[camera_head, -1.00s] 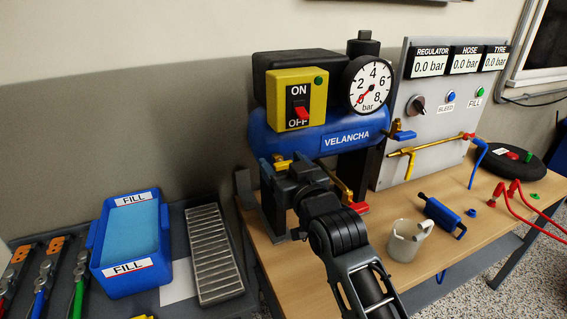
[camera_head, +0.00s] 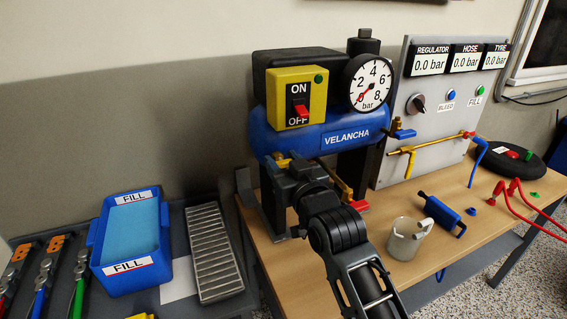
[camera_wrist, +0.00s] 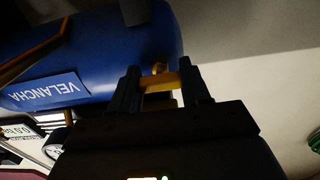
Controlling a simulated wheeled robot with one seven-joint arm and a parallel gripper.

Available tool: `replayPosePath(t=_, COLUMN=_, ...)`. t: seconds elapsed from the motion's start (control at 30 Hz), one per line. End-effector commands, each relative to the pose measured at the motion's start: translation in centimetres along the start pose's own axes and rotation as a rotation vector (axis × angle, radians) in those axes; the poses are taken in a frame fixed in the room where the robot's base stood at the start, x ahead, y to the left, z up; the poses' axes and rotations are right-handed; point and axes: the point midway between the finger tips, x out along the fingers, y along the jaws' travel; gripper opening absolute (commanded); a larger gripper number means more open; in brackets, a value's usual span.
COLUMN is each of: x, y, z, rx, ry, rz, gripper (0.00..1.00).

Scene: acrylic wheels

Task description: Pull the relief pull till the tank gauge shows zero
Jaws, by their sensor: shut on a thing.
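The blue tank (camera_head: 300,139), labelled VELANCHA, stands at the back of the bench. Its round white tank gauge (camera_head: 371,76) has a red needle that points to the lower left, at the low end of the scale; I cannot read whether it is exactly at zero. My gripper (camera_head: 285,165) is at the tank's lower left end. In the wrist view my gripper (camera_wrist: 158,88) is shut on the yellow relief pull (camera_wrist: 160,80), which sits between the two fingers beside the tank's end. Most of the pull is hidden in the head view.
A yellow ON/OFF switch box (camera_head: 296,97) is on the tank. A grey panel (camera_head: 425,120) with readouts at 0.0 bar stands to the right. A blue FILL bin (camera_head: 130,240) is at left.

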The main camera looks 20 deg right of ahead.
Motion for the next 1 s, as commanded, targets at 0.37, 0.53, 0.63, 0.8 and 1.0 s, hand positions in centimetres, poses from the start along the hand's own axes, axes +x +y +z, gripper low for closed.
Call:
replayPosePath(t=0.37, x=-1.3, y=0.1, z=0.0, rx=-0.002, ry=-0.002, rz=0.001, gripper=0.0)
replayPosePath(t=0.53, x=-1.5, y=0.0, z=0.1, rx=-0.001, ry=-0.001, rz=0.001, gripper=0.0)
replayPosePath(t=0.63, x=-1.5, y=0.0, z=0.1, rx=-0.001, ry=-0.001, rz=0.001, gripper=0.0)
replayPosePath(t=0.8, x=-1.5, y=0.0, z=0.1, rx=-0.001, ry=-0.001, rz=0.0, gripper=0.63)
replayPosePath(t=1.0, x=-1.4, y=0.0, z=0.0, rx=0.0, ry=-0.001, rz=0.0, gripper=0.72)
